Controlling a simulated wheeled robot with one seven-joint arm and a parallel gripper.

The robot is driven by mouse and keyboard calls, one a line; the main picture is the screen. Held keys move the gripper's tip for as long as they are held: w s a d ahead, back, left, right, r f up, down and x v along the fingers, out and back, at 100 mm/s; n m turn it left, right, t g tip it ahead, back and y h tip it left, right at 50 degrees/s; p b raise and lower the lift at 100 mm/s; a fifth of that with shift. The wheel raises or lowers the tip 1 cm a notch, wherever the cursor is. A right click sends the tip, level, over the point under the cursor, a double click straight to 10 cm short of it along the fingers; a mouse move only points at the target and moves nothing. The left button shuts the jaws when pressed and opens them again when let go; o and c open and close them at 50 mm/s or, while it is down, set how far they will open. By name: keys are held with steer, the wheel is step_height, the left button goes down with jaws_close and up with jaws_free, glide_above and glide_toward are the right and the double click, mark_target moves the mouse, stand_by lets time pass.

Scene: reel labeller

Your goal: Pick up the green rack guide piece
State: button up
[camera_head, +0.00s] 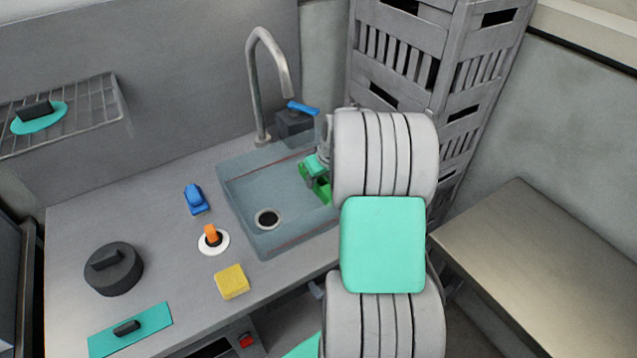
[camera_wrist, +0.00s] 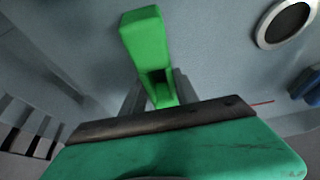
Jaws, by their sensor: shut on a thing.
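The green rack guide piece (camera_wrist: 143,38) is a bright green block in the wrist view, running up from between the fingers of my gripper (camera_wrist: 155,92). My gripper is shut on it. In the head view the green piece (camera_head: 322,190) shows at the right side of the sink, beside my gripper (camera_head: 314,172). My arm hides part of the gripper and of the piece. I cannot tell whether the piece touches the sink floor.
The sink (camera_head: 285,205) has a drain (camera_head: 267,219) and a tall faucet (camera_head: 256,90). A blue object (camera_head: 196,199), an orange-handled white disc (camera_head: 213,240), a yellow sponge (camera_head: 232,282) and a dark round lid (camera_head: 113,269) stand on the counter. Grey crates (camera_head: 400,50) are stacked behind my arm.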

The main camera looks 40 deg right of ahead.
jaws_close()
steer(key=shift+r, duration=0.2)
